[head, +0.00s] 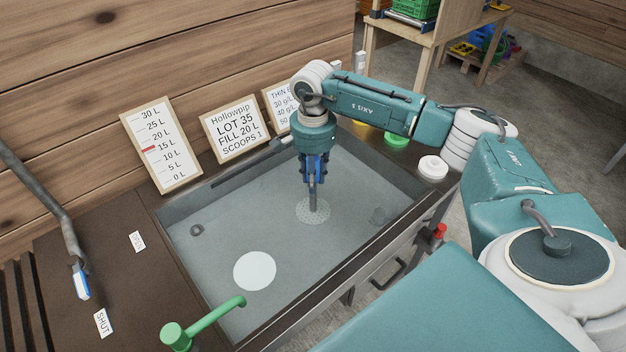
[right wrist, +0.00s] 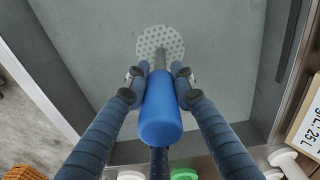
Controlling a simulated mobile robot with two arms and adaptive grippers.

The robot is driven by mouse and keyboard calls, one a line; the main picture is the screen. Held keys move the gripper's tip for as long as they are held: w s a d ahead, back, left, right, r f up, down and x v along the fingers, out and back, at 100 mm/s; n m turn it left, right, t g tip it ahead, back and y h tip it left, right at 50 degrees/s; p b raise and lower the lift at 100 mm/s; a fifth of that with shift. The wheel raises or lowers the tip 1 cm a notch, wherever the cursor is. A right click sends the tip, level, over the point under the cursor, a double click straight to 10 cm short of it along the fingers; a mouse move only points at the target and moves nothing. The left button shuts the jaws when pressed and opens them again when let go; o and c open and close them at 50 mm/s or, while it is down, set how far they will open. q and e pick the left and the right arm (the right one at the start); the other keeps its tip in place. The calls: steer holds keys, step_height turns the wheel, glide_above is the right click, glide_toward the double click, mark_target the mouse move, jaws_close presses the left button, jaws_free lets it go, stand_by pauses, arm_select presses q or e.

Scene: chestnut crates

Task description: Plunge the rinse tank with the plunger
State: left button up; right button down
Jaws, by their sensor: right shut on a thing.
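The rinse tank (head: 215,258) is a grey rectangular basin set in a dark counter; its floor also shows in the right wrist view (right wrist: 230,60). The plunger (head: 314,212) has a blue handle, a grey rod and a pale perforated disc. My right gripper (head: 314,180) points down over the tank and is shut on the blue handle (right wrist: 161,120), one finger on each side. The plunger is upright with its disc inside the tank; I cannot tell whether the disc touches the floor. My left gripper is not in view.
A white disc (head: 255,271) shows in the tank near its front left. A grey lever (head: 78,250) hangs at left near a SHUT label (head: 103,323).

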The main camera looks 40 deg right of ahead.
step_height(320, 180, up, 2)
steer(key=shift+r+p, duration=0.1)
steer(key=shift+p, duration=0.3)
step_height(320, 180, down, 6)
steer(key=b, duration=0.4)
steer(key=shift+r, duration=0.15)
step_height(320, 180, up, 5)
steer(key=p, duration=0.2)
steer(key=shift+f+p, duration=0.2)
steer(key=shift+p, duration=0.2)
steer(key=shift+r+p, duration=0.35)
steer(key=shift+r, duration=0.25)
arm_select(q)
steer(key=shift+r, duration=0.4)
